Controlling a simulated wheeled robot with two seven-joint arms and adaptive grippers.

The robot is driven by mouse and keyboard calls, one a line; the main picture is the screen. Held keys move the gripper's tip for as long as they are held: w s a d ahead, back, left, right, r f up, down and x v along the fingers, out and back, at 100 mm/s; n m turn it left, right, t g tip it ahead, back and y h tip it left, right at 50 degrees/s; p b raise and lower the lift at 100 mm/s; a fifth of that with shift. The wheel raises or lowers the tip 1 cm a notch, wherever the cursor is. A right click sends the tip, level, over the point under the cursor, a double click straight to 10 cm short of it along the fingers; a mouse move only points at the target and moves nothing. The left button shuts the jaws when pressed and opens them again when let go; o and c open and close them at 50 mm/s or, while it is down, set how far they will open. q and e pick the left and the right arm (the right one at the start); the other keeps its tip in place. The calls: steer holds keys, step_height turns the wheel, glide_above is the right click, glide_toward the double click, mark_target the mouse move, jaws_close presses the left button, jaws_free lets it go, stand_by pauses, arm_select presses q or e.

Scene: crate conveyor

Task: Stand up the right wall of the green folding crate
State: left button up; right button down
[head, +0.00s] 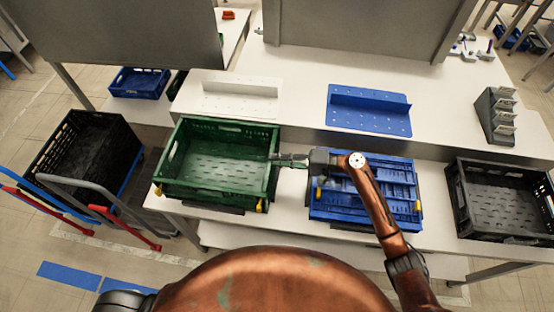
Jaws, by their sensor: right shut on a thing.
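The green folding crate (215,196) stands on the white table left of centre, its perforated floor visible and empty. Its left, back and front walls are upright. Its right wall (271,186) also looks upright or nearly so; a small tilt cannot be told from here. My right gripper (276,158) reaches in from the right, level with the middle of that wall, and is shut on its upper edge. The fingertips are small and partly merge with the wall. My left gripper is not in view.
A folded blue crate (318,212) lies under my right arm, just right of the green crate. A black crate (460,215) stands farther right. Behind are a white bracket plate (235,103) and a blue one (365,120). A cart with a black crate (45,150) stands left.

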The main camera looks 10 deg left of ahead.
steer(key=c, duration=2.1)
jaws_free()
steer(key=shift+d+f, duration=0.1)
steer(key=shift+f, duration=0.3)
steer(key=shift+r, duration=0.15)
steer(key=d, duration=0.4)
steer(key=d+r, duration=0.1)
steer(key=d, duration=0.6)
steer(key=shift+s+d+r, duration=0.2)
steer(key=shift+d, duration=0.2)
